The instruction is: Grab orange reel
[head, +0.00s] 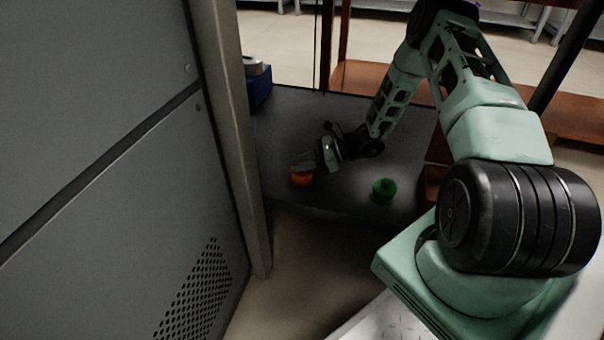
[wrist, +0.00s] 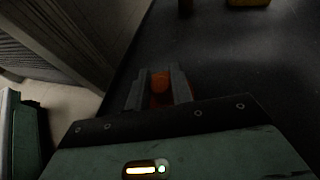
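The orange reel (head: 301,179) sits on the dark tabletop near its front left edge. My gripper (head: 302,164) is right at it, with the fingers over its top in the head view. In the wrist view the orange reel (wrist: 160,84) shows in the narrow space between the two fingers (wrist: 160,91). The fingers hide much of it there. I cannot tell whether they press on it or stand just apart from it.
A green reel (head: 384,191) stands on the dark table (head: 345,115) to the right of my gripper. A blue box (head: 259,88) stands at the back left. A tall grey cabinet (head: 100,120) closes off the left side. The table's middle is clear.

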